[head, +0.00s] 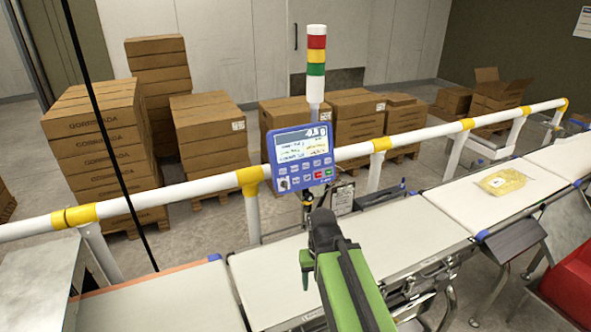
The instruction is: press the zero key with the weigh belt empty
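The blue control panel (301,158) stands in the middle of the head view, with a lit display (302,145) above rows of small keys (300,173). The display's large figure looks like 4.8 g, perhaps with a minus sign. The key labels are too small to read, so I cannot pick out the zero key. The weigh belt (410,232), the white section below the panel, shows nothing on it, though my arm hides part of it. My gripper (322,218), dark on a green arm, is just below the panel, apparently not touching it. Its fingers cannot be made out.
A yellow bag (503,182) lies on the right-hand belt (535,178). A white and yellow rail (415,135) runs behind the belts. A signal tower (316,65) rises behind the panel. Stacked cartons (98,125) stand behind the rail. A red bin (572,285) is at right.

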